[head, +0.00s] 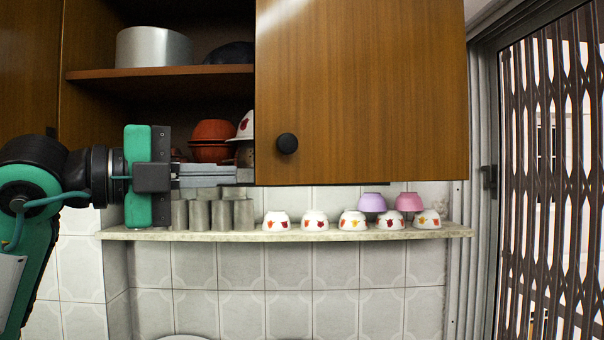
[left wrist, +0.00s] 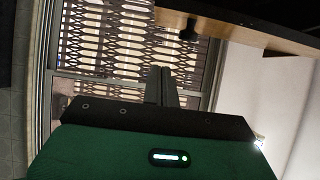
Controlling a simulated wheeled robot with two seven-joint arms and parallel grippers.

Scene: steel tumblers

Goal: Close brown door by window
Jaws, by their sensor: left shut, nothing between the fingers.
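The brown door (head: 362,90) with its round black knob (head: 287,143) hangs at the upper right of the head view, beside the window (head: 550,160). It stands ajar, swung out from the cabinet. My left gripper (head: 240,174) is shut and empty, pointing right, with its tips at the door's lower left edge. I cannot tell whether they touch the door or reach behind it. In the left wrist view, the shut fingers (left wrist: 161,86) point at the window grille, and the door's edge (left wrist: 240,30) and knob (left wrist: 189,30) show at upper right. My right gripper is not in view.
The open cabinet has a shelf (head: 160,72) with a steel pot (head: 153,46); red bowls (head: 212,140) sit below. Under it, a ledge (head: 240,236) holds several steel tumblers (head: 220,215) and several bowls (head: 353,220), close below my left gripper.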

